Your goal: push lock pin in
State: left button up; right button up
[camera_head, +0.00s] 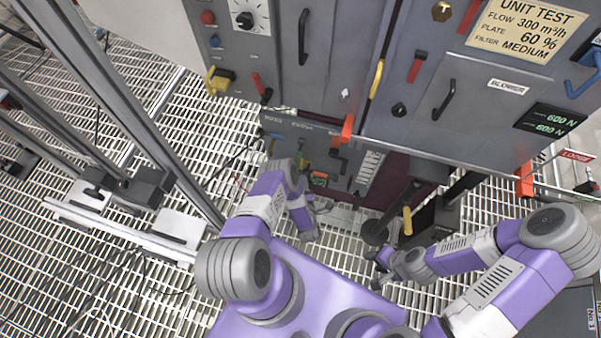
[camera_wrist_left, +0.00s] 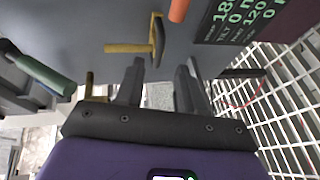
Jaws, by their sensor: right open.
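A yellow bar (camera_wrist_left: 130,48) sticks out from a grey panel beside a dark bent handle (camera_wrist_left: 158,42) in the left wrist view; I cannot tell for sure whether it is the lock pin. My left gripper (camera_wrist_left: 161,66) is open and empty, its two dark fingers apart just below the yellow bar and dark handle, and I see no contact. In the head view my left arm reaches down before the low grey cabinet, and its fingers are not clear. My right gripper (camera_head: 377,270) is open and empty, low over the floor grating.
A yellow grip (camera_head: 407,220) stands near my right gripper. A green handle (camera_wrist_left: 40,75) and orange handle (camera_wrist_left: 178,10) flank the left gripper.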

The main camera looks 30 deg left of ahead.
aim_at(301, 170)
pick_arm(q)
jog(key=b+x, duration=0.2)
jog(key=x, duration=0.5)
jog(key=shift+w+a+r+b, duration=0.15)
jog(key=shift+a+b, duration=0.1)
jog(key=shift+b, duration=0.15)
jog(key=shift+c, duration=0.2)
grip_shut()
